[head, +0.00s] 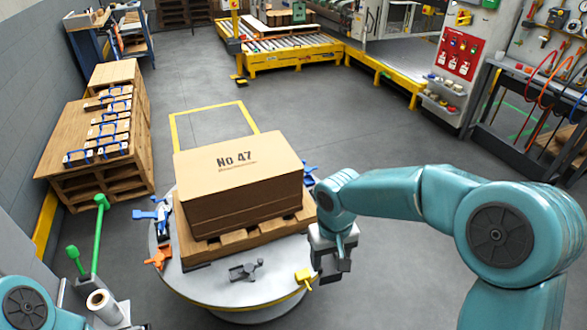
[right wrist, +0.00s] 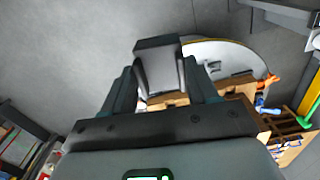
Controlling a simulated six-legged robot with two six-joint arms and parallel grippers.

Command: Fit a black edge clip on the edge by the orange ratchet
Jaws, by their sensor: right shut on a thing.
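My right gripper (head: 328,258) is shut on a black edge clip (head: 341,268), held out past the right side of the round turntable (head: 225,287). In the right wrist view the clip (right wrist: 157,44) sits between the fingers of the right gripper (right wrist: 160,78). The orange ratchet (head: 158,258) is at the turntable's left rim, on the far side of the stack from my right gripper; it also shows in the right wrist view (right wrist: 272,79). The cardboard stack (head: 238,170), marked No 47, rests on a wooden pallet (head: 245,238). My left gripper is out of view.
A dark grey ratchet (head: 244,270) and a yellow ratchet (head: 303,278) lie along the turntable's front. Blue ratchets (head: 150,214) are at its left, and more blue shows behind the right corner. Green levers (head: 99,225) stand at left. Floor right of the turntable is clear.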

